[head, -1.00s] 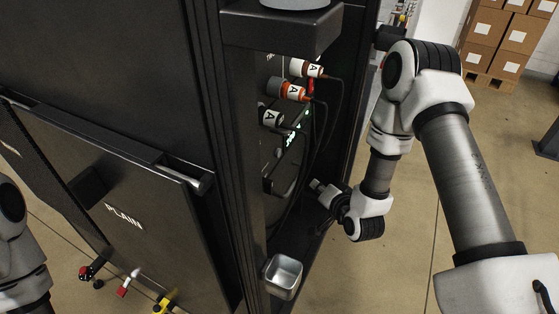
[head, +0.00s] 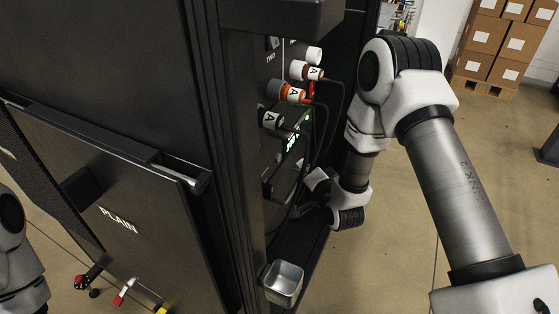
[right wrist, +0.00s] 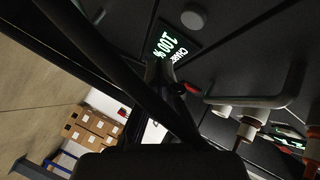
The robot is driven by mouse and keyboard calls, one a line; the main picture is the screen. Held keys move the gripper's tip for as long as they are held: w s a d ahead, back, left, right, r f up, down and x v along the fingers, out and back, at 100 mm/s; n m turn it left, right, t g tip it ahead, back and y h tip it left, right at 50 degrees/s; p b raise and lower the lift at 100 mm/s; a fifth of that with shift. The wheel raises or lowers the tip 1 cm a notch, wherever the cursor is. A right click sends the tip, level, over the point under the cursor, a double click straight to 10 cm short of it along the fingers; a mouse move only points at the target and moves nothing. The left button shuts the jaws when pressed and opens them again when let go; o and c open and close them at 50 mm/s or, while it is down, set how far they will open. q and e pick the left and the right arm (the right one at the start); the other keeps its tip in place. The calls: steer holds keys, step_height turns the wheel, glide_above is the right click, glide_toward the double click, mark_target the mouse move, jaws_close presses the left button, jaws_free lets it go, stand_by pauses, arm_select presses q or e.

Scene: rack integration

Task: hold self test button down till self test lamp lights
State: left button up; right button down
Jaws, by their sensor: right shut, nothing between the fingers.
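My right gripper (head: 308,192) reaches into the open side of the dark rack (head: 228,150), low beside the equipment panel. Its fingers are shut and empty; in the right wrist view the dark fingertips (right wrist: 160,74) are close to the panel, just below a green-lit display (right wrist: 172,42) reading 100% and a word that looks like CHARGE. I cannot tell whether they touch it. A round grey, unlit fitting (right wrist: 194,17) sits beside the display. Neither the self test button nor its lamp can be made out for certain. My left gripper is out of view.
Several plugs (head: 292,93) marked A, with dark cables, stick out above my right gripper. A panel handle (right wrist: 250,100) is close by. A metal cup (head: 283,281) hangs low on the rack's edge. Boxes (head: 492,45) stand far back.

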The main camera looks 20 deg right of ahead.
steer(key=shift+w+a+b, duration=0.3)
steer(key=shift+w+a, duration=0.95)
steer(key=shift+w, duration=0.15)
stand_by(0.4)
steer(key=shift+w+a, duration=0.3)
steer(key=shift+w+a, duration=0.2)
steer(key=shift+w, duration=0.1)
stand_by(2.4)
steer(key=shift+s, duration=0.1)
stand_by(1.4)
steer(key=shift+s+d, duration=0.5)
steer(key=shift+s+d, duration=1.7)
steer(key=shift+s, duration=0.2)
steer(key=shift+p, duration=0.3)
